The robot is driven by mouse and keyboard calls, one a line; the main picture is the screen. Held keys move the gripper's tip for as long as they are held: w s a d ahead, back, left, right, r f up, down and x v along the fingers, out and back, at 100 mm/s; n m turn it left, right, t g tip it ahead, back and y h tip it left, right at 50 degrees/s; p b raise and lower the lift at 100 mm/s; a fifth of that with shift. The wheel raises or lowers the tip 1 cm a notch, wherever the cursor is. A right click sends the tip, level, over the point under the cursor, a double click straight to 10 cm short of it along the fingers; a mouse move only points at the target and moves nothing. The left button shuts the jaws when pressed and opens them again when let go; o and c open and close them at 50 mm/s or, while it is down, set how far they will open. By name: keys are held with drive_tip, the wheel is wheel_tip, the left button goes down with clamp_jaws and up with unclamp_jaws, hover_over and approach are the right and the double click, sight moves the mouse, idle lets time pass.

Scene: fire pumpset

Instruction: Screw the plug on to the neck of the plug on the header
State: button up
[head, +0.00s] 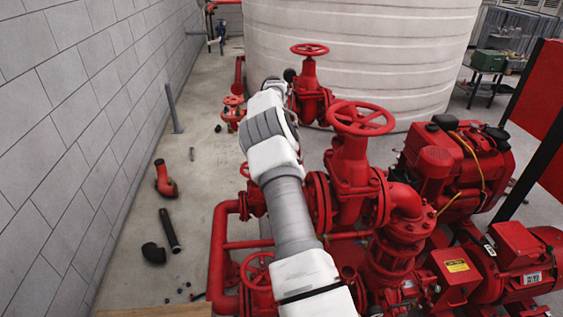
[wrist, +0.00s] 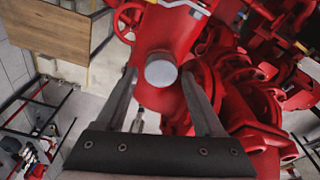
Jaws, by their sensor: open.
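In the wrist view, my gripper (wrist: 160,74) is open, with one finger on each side of a round grey metal end (wrist: 162,68). This grey end faces the camera on the red header pipe (wrist: 157,30). I cannot tell whether it is the plug or the bare neck, or whether the fingers touch it. No separate plug can be made out. In the head view, my arm reaches forward over the pumpset and hides my gripper and the header's end.
Red valves with a handwheel (head: 361,118) and a red engine (head: 453,160) stand right of my arm. A white tank (head: 375,50) stands behind. Loose pipe pieces, including a red elbow (head: 165,180) and a black pipe (head: 170,231), lie on the floor by the left wall.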

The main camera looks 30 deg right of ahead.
drive_tip(key=n, duration=0.4)
drive_tip(key=shift+n+h, duration=0.3)
drive_tip(key=shift+n, duration=0.1)
drive_tip(key=n+b, duration=0.1)
drive_tip(key=n, duration=0.3)
drive_tip(key=shift+n+h+b, duration=0.3)
drive_tip(key=shift+n+h, duration=0.1)
drive_tip(key=n+t+b, duration=0.1)
drive_tip(key=n+b, duration=0.1)
drive_tip(key=n, duration=0.3)
drive_tip(key=shift+f+n, duration=0.1)
drive_tip(key=shift+n, duration=0.3)
drive_tip(key=n+b, duration=0.1)
drive_tip(key=n, duration=0.2)
drive_tip(key=shift+t+h, duration=0.3)
drive_tip(key=shift+w, duration=0.15)
clamp_jaws()
drive_tip(key=shift+m+p, duration=0.7)
drive_tip(key=shift+p, duration=0.25)
drive_tip(key=m+p, duration=0.1)
drive_tip(key=m, duration=0.1)
drive_tip(key=shift+m, duration=0.4)
